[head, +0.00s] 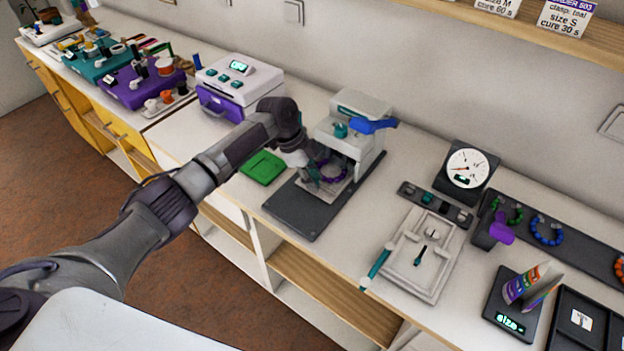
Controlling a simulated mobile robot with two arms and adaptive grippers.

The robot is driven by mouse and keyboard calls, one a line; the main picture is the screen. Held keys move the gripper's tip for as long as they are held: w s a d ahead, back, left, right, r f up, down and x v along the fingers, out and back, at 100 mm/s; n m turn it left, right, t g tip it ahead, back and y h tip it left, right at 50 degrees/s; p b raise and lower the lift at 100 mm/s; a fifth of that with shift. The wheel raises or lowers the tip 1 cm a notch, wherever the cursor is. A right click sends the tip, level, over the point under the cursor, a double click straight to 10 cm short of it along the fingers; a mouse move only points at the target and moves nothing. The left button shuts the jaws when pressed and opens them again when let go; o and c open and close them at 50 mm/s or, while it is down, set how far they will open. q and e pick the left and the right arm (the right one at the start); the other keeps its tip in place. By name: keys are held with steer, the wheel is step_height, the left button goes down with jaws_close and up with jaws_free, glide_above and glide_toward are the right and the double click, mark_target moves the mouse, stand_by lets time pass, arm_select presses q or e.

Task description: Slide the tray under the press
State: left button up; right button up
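The press (352,112) is a pale machine with a blue lever and a teal knob, standing on a dark base plate (306,208) by the wall. A small light tray (327,190) lies on the plate at the press's front opening, with a ring of purple beads (331,171) on it. The press head and my gripper hide part of the tray. My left gripper (310,177) points down at the tray's left side, close to the beads. Its fingertips are small and partly hidden, so I cannot tell whether they touch or grip the tray. My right gripper is not in view.
A green mat (262,167) lies left of the press, and a white-and-purple machine (238,84) stands behind it. Right of the press are a pale board (422,254), a dial gauge (469,168) and a dark rack with bracelets (547,229). Bare counter lies between press and board.

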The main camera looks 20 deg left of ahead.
arm_select(q)
steer(key=shift+o, duration=1.2)
steer(key=shift+w+d+r, duration=0.1)
steer(key=shift+w+r, duration=0.1)
steer(key=shift+r, duration=0.05)
steer(key=shift+o, duration=0.5)
steer(key=shift+f, duration=0.2)
steer(key=shift+a+r, duration=0.2)
steer(key=shift+r, duration=0.05)
steer(key=v, duration=1.1)
steer(key=shift+r, duration=0.25)
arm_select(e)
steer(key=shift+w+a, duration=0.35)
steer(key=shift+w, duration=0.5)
arm_select(q)
steer(key=shift+a, duration=0.1)
